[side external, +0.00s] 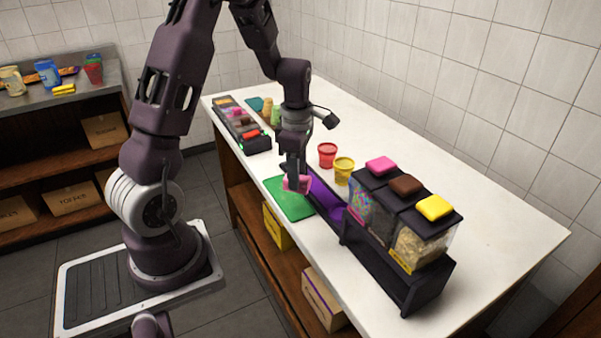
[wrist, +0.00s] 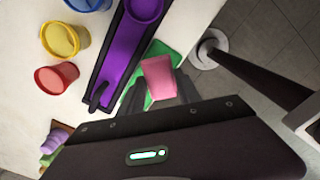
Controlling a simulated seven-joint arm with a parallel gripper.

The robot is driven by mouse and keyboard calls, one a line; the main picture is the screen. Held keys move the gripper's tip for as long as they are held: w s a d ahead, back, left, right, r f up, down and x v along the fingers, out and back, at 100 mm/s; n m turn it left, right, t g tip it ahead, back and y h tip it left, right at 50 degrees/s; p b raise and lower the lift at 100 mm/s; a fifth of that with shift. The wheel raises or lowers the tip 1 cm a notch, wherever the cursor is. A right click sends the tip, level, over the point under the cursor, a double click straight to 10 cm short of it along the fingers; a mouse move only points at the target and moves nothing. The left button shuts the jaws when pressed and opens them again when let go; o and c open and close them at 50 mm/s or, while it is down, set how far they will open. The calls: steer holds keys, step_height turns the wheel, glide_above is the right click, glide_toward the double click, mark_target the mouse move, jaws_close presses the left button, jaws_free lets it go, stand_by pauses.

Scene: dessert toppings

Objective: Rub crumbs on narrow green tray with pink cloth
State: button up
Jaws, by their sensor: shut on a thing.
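The narrow green tray (side external: 289,199) lies flat near the front edge of the white counter. It also shows in the wrist view (wrist: 162,48), partly hidden by the cloth and my gripper. My gripper (side external: 294,184) points down over the tray and is shut on the pink cloth (side external: 303,184). In the wrist view the pink cloth (wrist: 158,77) looks like a bunched block held at the fingertips, over the tray. I cannot tell whether the cloth touches the tray. No crumbs can be made out on the visible green.
A black and purple chute (side external: 324,198) runs right beside the tray. A red cup (side external: 327,155) and a yellow cup (side external: 344,170) stand behind it. A topping dispenser (side external: 405,220) with pink, brown and yellow lids stands to the right. A black toppings case (side external: 243,129) lies left.

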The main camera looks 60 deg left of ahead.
steer(key=shift+f, duration=3.15)
steer(key=shift+a+f, duration=0.15)
steer(key=shift+a, duration=0.05)
steer(key=shift+c, duration=0.6)
steer(key=shift+a, duration=0.35)
steer(key=shift+a+f, duration=0.2)
steer(key=shift+a, duration=4.85)
steer(key=shift+d, duration=5.75)
steer(key=shift+a+r, duration=0.1)
steer(key=shift+r, duration=3.9)
steer(key=shift+f, duration=0.2)
